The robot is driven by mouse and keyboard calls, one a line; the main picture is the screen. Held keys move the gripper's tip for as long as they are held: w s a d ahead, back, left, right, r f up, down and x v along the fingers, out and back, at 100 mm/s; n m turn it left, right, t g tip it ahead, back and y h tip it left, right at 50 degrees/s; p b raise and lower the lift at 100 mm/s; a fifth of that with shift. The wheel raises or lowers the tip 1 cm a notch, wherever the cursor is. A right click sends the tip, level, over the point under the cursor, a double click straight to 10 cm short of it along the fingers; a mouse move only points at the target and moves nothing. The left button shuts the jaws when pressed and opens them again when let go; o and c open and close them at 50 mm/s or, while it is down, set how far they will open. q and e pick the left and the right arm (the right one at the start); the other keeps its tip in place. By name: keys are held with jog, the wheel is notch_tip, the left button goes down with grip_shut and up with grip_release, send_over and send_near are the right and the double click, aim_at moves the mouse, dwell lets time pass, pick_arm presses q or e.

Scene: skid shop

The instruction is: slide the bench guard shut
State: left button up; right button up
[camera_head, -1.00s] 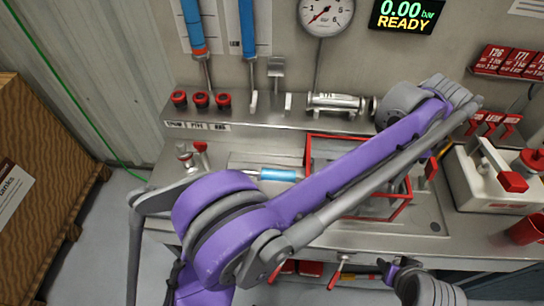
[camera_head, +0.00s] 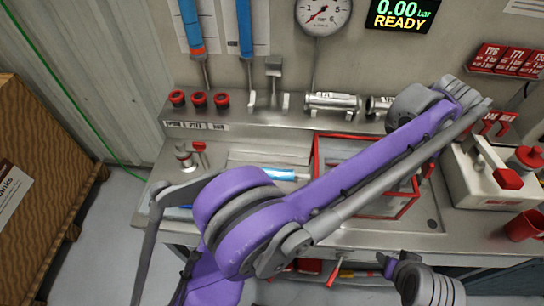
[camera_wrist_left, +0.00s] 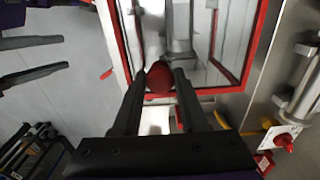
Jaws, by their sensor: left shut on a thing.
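The bench guard is a red-framed clear panel (camera_head: 316,165) over the steel bench, partly hidden behind my purple left arm in the head view. In the wrist view its red frame (camera_wrist_left: 112,40) fills the upper middle. A round dark red knob (camera_wrist_left: 159,77) sits at the frame's near edge. My left gripper (camera_wrist_left: 160,84) is shut on this knob, one finger on each side. In the head view that gripper is hidden by my arm. My right gripper (camera_wrist_left: 66,53) shows at the left of the wrist view, fingers apart and empty.
A light blue cylinder (camera_head: 281,174) lies on the bench left of the guard. Red-capped fittings (camera_head: 199,147) stand further left. A pale box with red parts (camera_head: 487,181) and a red mug (camera_head: 524,226) are at right. Metal cylinders (camera_head: 332,104) lie on the back ledge.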

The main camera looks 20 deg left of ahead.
pick_arm(q)
jog(key=o, duration=1)
jog(key=shift+r, duration=0.15)
pick_arm(e)
jog(key=shift+r, duration=0.1)
pick_arm(q)
jog(key=shift+r+p, duration=1.3)
jog(key=shift+r, duration=2.35)
pick_arm(e)
jog(key=shift+t, duration=0.3)
jog(key=w+r, duration=0.2)
jog(key=r, duration=0.2)
jog(key=shift+w+r, duration=0.2)
jog(key=shift+w, duration=0.2)
jog(key=shift+s, duration=0.1)
